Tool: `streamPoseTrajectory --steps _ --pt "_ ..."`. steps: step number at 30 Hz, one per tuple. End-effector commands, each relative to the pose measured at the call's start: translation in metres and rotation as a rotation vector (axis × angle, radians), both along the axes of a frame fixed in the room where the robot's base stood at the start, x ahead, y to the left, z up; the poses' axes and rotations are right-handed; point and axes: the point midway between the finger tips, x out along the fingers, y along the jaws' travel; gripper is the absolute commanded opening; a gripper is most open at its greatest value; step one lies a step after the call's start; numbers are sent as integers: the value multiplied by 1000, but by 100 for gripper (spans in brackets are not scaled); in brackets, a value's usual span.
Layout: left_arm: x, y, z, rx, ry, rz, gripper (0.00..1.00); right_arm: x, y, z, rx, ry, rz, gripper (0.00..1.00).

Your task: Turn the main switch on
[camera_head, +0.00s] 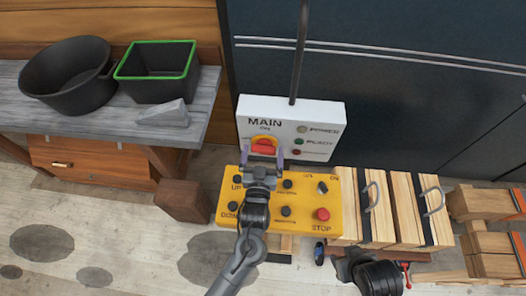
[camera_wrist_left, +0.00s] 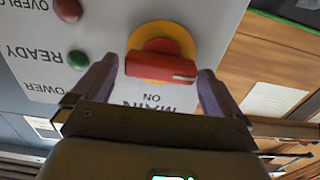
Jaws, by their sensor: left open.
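The main switch is a red handle on a yellow round plate (camera_head: 264,143), on the white MAIN panel (camera_head: 325,112). In the left wrist view the red handle (camera_wrist_left: 160,67) lies crosswise with a white mark near its right end. My left gripper (camera_head: 264,158) is open at the switch. In the left wrist view its two purple fingers (camera_wrist_left: 160,80) stand on either side of the handle, with small gaps visible. An ON label (camera_wrist_left: 151,97) shows beside the switch. My right gripper (camera_head: 362,262) is low at the bottom right; its fingers cannot be made out clearly.
A yellow control box (camera_head: 265,222) with several black knobs and a red STOP button (camera_head: 322,214) sits below the panel. Ready (camera_wrist_left: 77,60) and overload (camera_wrist_left: 68,10) lamps are beside the switch. Strapped timber (camera_head: 405,200) stands right. A bench (camera_head: 100,115) holds a bucket (camera_head: 70,78) and bin.

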Motion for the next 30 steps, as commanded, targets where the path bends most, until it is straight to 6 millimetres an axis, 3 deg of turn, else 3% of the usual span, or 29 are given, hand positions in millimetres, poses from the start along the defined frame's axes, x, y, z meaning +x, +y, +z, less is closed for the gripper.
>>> streamPoseTrajectory --steps 11,20,30 --pt "4 0 0 -1 0 0 98 0 1 1 5 0 -4 43" --pt "3 0 0 0 0 0 52 0 3 1 12 0 -8 43" --pt "4 -1 1 43 -4 0 50 0 3 6 12 0 -8 43"
